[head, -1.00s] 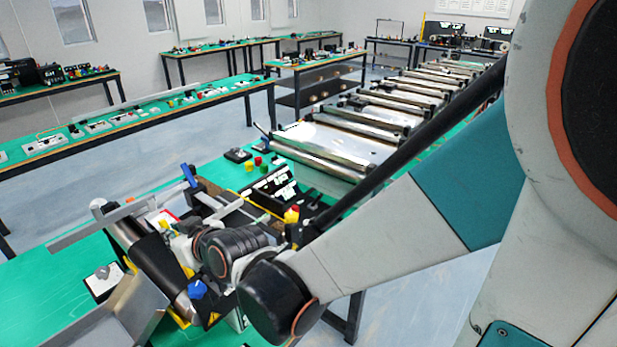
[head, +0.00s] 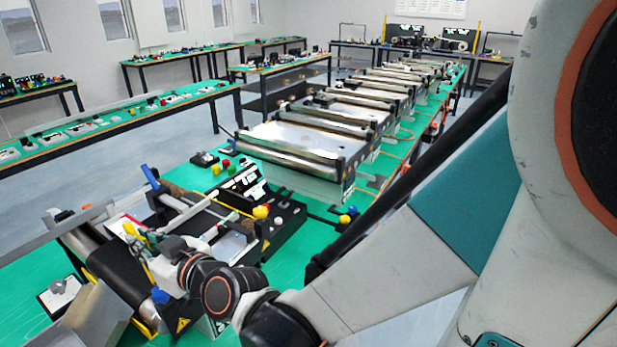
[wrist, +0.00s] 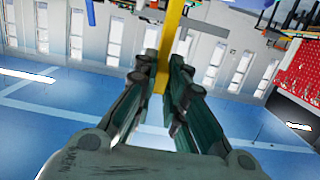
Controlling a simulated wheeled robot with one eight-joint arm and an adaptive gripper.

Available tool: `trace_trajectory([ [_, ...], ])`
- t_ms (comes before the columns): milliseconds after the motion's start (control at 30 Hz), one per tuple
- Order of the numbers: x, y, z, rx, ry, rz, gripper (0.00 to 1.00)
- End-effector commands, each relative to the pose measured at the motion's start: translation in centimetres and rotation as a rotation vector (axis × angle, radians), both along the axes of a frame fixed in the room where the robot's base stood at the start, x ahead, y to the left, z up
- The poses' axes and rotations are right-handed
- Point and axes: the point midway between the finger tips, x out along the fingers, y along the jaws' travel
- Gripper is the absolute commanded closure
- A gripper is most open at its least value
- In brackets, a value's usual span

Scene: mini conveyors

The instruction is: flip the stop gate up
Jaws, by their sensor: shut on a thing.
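A narrow yellow bar (wrist: 170,40), which looks like the stop gate, runs down between my fingers in the wrist view. My gripper (wrist: 162,75) is shut on it, with a finger pad on each side. In the head view my gripper (head: 150,252) is over the near mini conveyor (head: 112,262), which has a dark belt and a metal end roller. The yellow bar shows there only as a small piece by the fingers. Its hinge and exact tilt cannot be told.
A grey metal chute (head: 95,318) stands at the conveyor's near end. A blue-tipped lever (head: 150,177) and a black box with yellow knob (head: 261,212) are close by. A line of larger conveyors (head: 300,143) stretches behind.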

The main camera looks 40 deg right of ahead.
Motion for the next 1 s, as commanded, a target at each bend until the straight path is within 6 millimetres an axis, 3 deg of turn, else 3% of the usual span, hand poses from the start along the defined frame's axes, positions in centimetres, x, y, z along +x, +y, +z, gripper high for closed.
trace_trajectory([
  [267,-0.3,0.0,-0.1,0.000,0.002,0.001,1.00],
  [300,-0.3,0.0,-0.1,0.000,0.002,0.001,0.86],
  [400,-0.3,0.0,-0.1,0.000,0.001,0.001,0.68],
  [767,-0.3,-0.1,0.0,0.001,0.001,0.001,0.68],
  [1000,-2.0,-0.5,0.3,0.001,0.001,0.000,0.68],
])
